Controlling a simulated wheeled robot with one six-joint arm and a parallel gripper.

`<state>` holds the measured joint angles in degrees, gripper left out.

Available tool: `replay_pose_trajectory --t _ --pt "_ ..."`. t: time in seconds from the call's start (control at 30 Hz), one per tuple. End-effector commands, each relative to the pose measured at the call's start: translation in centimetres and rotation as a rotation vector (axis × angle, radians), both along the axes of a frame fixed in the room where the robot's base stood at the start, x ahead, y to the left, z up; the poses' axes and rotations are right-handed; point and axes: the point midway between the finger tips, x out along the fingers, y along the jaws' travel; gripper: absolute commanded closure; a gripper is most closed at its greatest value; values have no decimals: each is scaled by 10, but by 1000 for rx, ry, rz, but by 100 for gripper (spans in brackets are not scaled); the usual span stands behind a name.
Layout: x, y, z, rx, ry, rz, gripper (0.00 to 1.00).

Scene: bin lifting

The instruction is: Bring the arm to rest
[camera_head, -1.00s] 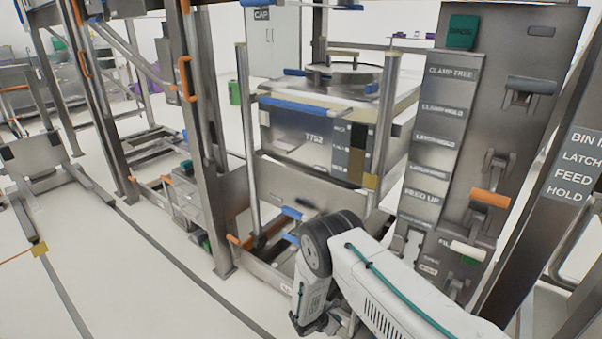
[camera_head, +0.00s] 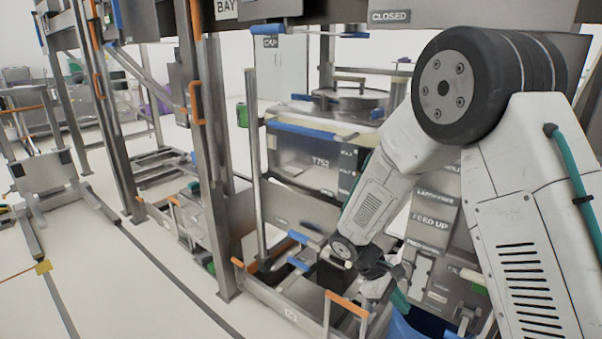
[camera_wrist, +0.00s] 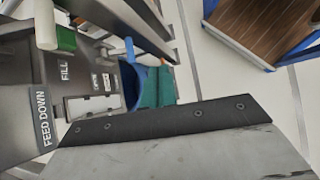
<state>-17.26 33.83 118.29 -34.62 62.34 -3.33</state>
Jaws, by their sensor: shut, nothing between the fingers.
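My arm rises large on the right of the head view, its forearm slanting down to the left. My gripper (camera_head: 374,268) is small and partly hidden at the lower end of that forearm, in front of the control panel's lower part. It is shut and holds nothing. The wrist view is filled at the bottom by a grey plate with a dark bolted edge.
The steel bin (camera_head: 303,153) marked T752 stands in the lifting frame behind my arm. The control panel (camera_head: 432,222) is close to my gripper and also shows in the wrist view (camera_wrist: 45,95). An orange-topped rail (camera_head: 347,304) stands nearby. Open floor (camera_head: 120,290) lies left.

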Motion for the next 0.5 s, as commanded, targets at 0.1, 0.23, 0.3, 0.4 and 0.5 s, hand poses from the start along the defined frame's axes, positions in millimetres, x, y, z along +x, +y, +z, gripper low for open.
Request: replay_pose_trajectory --t 0.1,0.23,0.3,0.4,0.5 --pt "-28 -7 50 49 -53 -132 100" --pt "-62 -12 95 106 -104 -266 100" --pt "-81 -13 116 142 -133 -334 100" --pt "-109 -15 143 194 -174 -422 100" --pt "-136 -16 166 249 -218 -504 100"
